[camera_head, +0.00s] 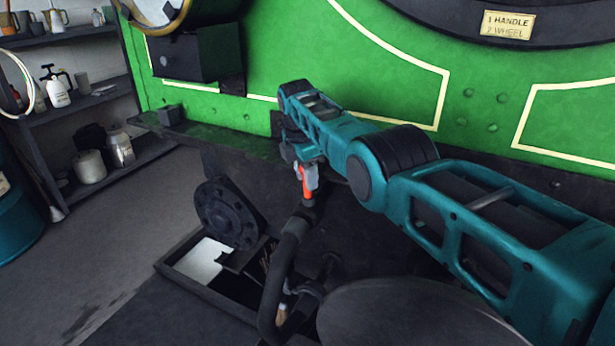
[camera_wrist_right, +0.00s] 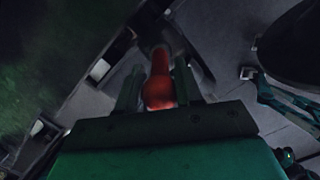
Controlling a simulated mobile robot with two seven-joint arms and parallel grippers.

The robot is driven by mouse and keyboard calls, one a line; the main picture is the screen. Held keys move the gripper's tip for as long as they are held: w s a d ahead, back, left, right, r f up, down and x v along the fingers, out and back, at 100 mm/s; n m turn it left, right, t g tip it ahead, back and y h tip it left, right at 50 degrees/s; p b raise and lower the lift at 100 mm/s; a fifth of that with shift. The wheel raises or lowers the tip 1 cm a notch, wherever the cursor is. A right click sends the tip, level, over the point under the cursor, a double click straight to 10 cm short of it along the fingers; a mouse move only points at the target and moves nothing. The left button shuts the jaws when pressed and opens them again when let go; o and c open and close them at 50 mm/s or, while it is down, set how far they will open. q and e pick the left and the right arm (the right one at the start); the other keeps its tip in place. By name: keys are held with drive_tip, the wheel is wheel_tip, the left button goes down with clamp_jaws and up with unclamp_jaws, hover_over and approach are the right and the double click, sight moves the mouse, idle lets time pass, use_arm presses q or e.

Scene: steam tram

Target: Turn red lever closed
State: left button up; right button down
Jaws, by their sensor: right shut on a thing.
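The red lever (camera_head: 309,182) stands up beside the tram's green side in the head view. My right gripper (camera_head: 304,168) comes down on it from above and is shut on its upper part. In the right wrist view the red lever (camera_wrist_right: 159,85) lies between the two fingers of my right gripper (camera_wrist_right: 160,92). Its lower end meets a dark fitting on a thick curved black pipe (camera_head: 285,255). The gripper and arm hide part of the lever's top. My left gripper is not in view.
The green tram side (camera_head: 390,70) with a dark ledge (camera_head: 210,135) is close behind my right arm. A dark flanged disc (camera_head: 228,213) and an open floor hatch (camera_head: 200,290) are left of the pipe. Shelves (camera_head: 75,105) with bottles stand at far left, with free floor before them.

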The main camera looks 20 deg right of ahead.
drive_tip(key=shift+w+d+r, duration=0.1)
drive_tip(key=shift+d, duration=0.05)
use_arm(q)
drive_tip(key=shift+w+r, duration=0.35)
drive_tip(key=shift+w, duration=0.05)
use_arm(e)
drive_tip(key=c, duration=1)
unclamp_jaws()
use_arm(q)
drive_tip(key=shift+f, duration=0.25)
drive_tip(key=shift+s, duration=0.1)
